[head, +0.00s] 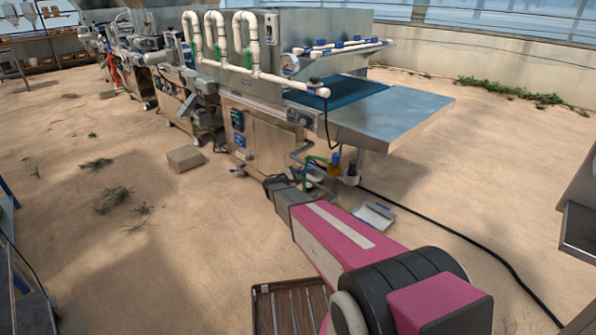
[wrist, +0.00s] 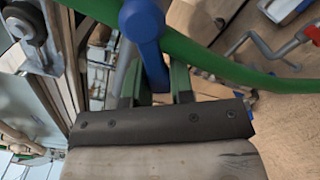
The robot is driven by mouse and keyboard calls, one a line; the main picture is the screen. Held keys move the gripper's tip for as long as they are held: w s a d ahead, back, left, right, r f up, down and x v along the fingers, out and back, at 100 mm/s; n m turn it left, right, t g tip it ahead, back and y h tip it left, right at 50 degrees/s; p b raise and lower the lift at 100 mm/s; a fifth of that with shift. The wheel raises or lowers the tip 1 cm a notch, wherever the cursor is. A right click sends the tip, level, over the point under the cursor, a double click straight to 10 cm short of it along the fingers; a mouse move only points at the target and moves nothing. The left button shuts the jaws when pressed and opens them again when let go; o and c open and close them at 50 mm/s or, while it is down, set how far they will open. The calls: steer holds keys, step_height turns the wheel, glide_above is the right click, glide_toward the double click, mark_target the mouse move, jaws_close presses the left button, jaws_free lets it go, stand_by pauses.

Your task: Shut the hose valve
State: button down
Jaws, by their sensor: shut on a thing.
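In the wrist view the hose valve's blue lever handle (wrist: 143,22) stands between the two dark green fingers of my gripper (wrist: 153,82). The fingers are shut on the blue handle. A green hose (wrist: 225,72) runs just behind the handle and off to the right. The valve body is hidden behind the handle and the gripper. In the head view my arm reaches to the lower side of the steel seeder machine (head: 262,145). The green hose (head: 315,159) shows beside its end, and the fingertips cannot be made out there.
A steel outfeed table (head: 400,115) juts out above the arm's end. A black cable (head: 455,228) crosses the floor to the right. A dustpan (head: 373,216) lies on the floor, and a slatted brown crate (head: 285,305) stands near me. A brown block (head: 186,159) lies left of the machine.

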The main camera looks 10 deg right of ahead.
steer(key=shift+s+d+f+n, duration=0.45)
steer(key=shift+s+n, duration=0.15)
steer(key=shift+n, duration=1.3)
steer(key=shift+s+d+f+n, duration=0.4)
steer(key=shift+s+n, duration=0.25)
steer(key=shift+n, duration=1.25)
steer(key=shift+s+d+f+n, duration=0.45)
steer(key=shift+s+n, duration=0.15)
steer(key=shift+n, duration=1.3)
steer(key=c, duration=1)
jaws_free()
steer(key=shift+s, duration=0.1)
steer(key=v, duration=1)
steer(key=shift+s+a, duration=0.2)
steer(key=shift+a, duration=0.1)
